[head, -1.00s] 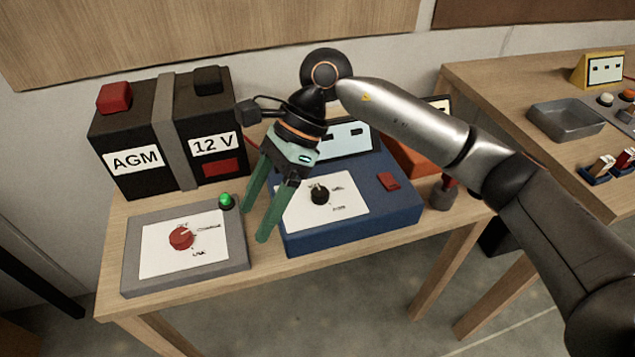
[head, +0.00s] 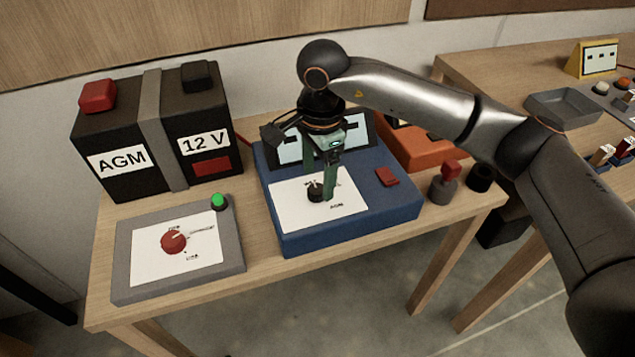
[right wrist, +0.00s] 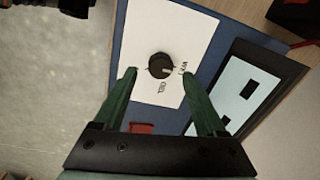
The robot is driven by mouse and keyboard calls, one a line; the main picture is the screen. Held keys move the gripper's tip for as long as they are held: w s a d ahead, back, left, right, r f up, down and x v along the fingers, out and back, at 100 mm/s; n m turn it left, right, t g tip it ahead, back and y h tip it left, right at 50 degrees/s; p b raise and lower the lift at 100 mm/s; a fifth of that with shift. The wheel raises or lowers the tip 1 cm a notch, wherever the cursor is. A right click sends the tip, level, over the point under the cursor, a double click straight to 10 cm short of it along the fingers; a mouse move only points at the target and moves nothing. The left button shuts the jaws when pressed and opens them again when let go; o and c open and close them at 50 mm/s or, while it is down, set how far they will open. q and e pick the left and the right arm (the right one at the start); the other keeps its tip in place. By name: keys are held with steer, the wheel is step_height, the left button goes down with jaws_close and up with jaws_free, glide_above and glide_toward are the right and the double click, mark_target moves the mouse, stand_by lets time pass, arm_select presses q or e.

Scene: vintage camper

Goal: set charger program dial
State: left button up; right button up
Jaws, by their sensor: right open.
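The blue charger (head: 350,218) stands on the wooden table with a white label plate and a black program dial (head: 314,190) on its top. The dial also shows in the right wrist view (right wrist: 160,66), with lettering beside it. My right gripper (head: 318,196) is over the charger, pointing down, with its green fingers around the dial's position in the head view. In the right wrist view the fingers (right wrist: 158,78) are spread wide, with the dial beyond and between their tips. I cannot tell whether they touch it. My left gripper is not in view.
A black AGM battery (head: 125,160) stands at the back left. A grey panel (head: 125,285) with a red knob (head: 174,241) and green button (head: 218,201) lies left of the charger. A red-topped switch (head: 445,182) and an orange box (head: 425,150) are to the right.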

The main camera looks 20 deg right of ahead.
mark_target(317, 189)
steer(key=shift+w+f, duration=0.1)
steer(key=shift+f, duration=1.4)
jaws_close()
